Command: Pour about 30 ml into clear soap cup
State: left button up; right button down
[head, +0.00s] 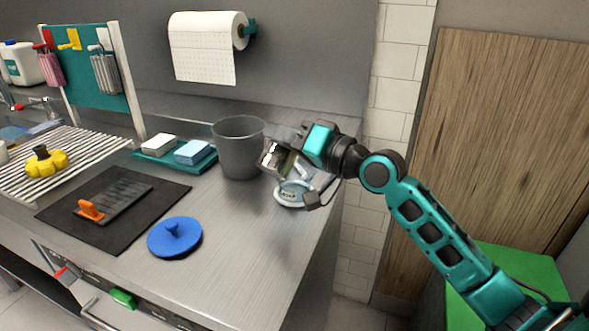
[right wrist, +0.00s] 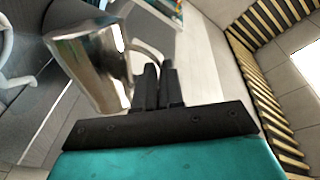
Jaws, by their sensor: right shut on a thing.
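My right gripper (head: 291,152) is shut on the handle of a shiny metal jug (head: 271,156). In the right wrist view, the fingers (right wrist: 157,85) close around the handle and the jug (right wrist: 92,68) hangs tilted to their left. The clear soap cup (head: 291,194), with a pale label, stands on the steel counter near its right end. The jug is above the cup and slightly left of it in the head view. I cannot see any liquid or a stream, and the level in the cup is not clear. My left gripper is out of view.
A grey bin (head: 238,150) stands close to the left of the cup. A teal tray (head: 150,161) with sponges, a black mat (head: 75,226) with a scraper and a blue lid (head: 175,239) lie farther left.

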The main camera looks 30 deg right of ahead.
jog(key=shift+w+d+r+m+p, duration=0.3)
jog(key=shift+d+r+m+p, duration=0.3)
jog(key=shift+r+m+p, duration=0.45)
jog(key=shift+d+f+m+b, duration=0.1)
jog(key=shift+f+m+b, duration=0.2)
jog(key=shift+f, duration=0.2)
jog(key=shift+w+d+m, duration=0.15)
jog(key=shift+d+m, duration=0.05)
jog(key=shift+m, duration=0.15)
jog(key=shift+w+d+f+m, duration=0.1)
jog(key=shift+d+f+m, duration=0.05)
jog(key=shift+m, duration=0.15)
jog(key=shift+w+d+f+m+p, duration=0.1)
jog(key=shift+d+f+m+p, duration=0.1)
jog(key=shift+m, duration=0.25)
jog(key=shift+w+d+f+m+p, duration=0.1)
jog(key=shift+m+p, duration=0.1)
jog(key=shift+m, duration=0.25)
jog(key=shift+s+a, duration=0.1)
jog(key=shift+a, duration=0.3)
jog(key=shift+s+a, duration=0.15)
jog(key=shift+a, duration=0.2)
jog(key=shift+r+m+p, duration=0.15)
jog(key=shift+m+p, duration=0.25)
jog(key=shift+d+r+m+p, duration=0.2)
jog(key=shift+d+m+p, duration=0.2)
jog(key=shift+m+p, duration=0.1)
